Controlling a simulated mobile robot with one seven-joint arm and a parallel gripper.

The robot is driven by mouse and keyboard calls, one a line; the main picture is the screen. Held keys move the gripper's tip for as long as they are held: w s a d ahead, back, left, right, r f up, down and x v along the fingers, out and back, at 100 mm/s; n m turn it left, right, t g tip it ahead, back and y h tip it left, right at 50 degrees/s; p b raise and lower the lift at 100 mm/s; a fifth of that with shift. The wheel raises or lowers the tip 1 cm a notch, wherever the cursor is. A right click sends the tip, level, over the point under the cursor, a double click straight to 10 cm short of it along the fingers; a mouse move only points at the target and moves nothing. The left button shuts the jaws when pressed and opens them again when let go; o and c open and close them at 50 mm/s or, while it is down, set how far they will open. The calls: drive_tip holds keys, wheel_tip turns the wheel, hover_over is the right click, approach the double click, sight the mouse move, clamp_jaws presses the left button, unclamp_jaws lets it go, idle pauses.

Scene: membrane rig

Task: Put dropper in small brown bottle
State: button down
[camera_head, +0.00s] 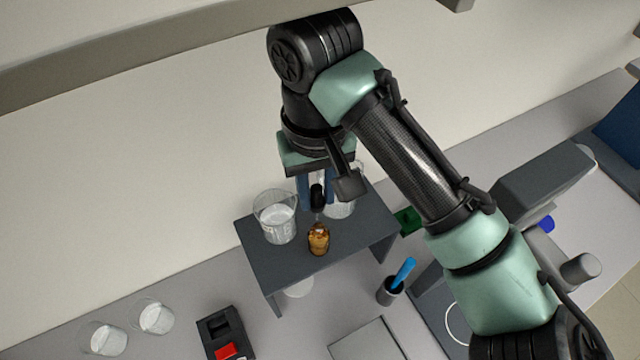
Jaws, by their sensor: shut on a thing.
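The small brown bottle (318,240) stands on a dark grey raised shelf (352,257), near its front middle. My gripper (317,190) is above and slightly behind the bottle in the picture, pointing down. It is shut on the dropper (317,198), whose black bulb shows between the blue fingers. The dropper's lower end appears just above or at the bottle's mouth; I cannot tell whether its tip is inside.
A glass beaker (275,217) stands left of the bottle on the shelf. Another beaker (341,207) is behind my gripper, partly hidden. Below are a dark cup with a blue-handled tool (402,273), a black box with a red part (222,337), and two beakers (155,317) at left.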

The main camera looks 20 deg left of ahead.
sight(318, 208)
drive_tip(key=shift+w+d+f+b, duration=0.1)
drive_tip(key=shift+w+f+b, duration=0.05)
drive_tip(key=shift+f+b, duration=0.4)
drive_tip(key=shift+w+f+b, duration=0.1)
drive_tip(key=shift+f+b, duration=0.2)
drive_tip(key=shift+f, duration=0.4)
drive_tip(key=shift+s+f+b, duration=0.15)
drive_tip(key=shift+f+b, duration=0.45)
drive_tip(key=shift+f, duration=0.3)
drive_tip(key=shift+f+b, duration=1.1)
drive_tip(key=shift+f, duration=0.6)
drive_tip(key=shift+f, duration=0.15)
drive_tip(key=c, duration=0.6)
unclamp_jaws()
drive_tip(key=shift+o, duration=0.2)
drive_tip(key=shift+r+b, duration=0.3)
drive_tip(key=shift+r, duration=3.5)
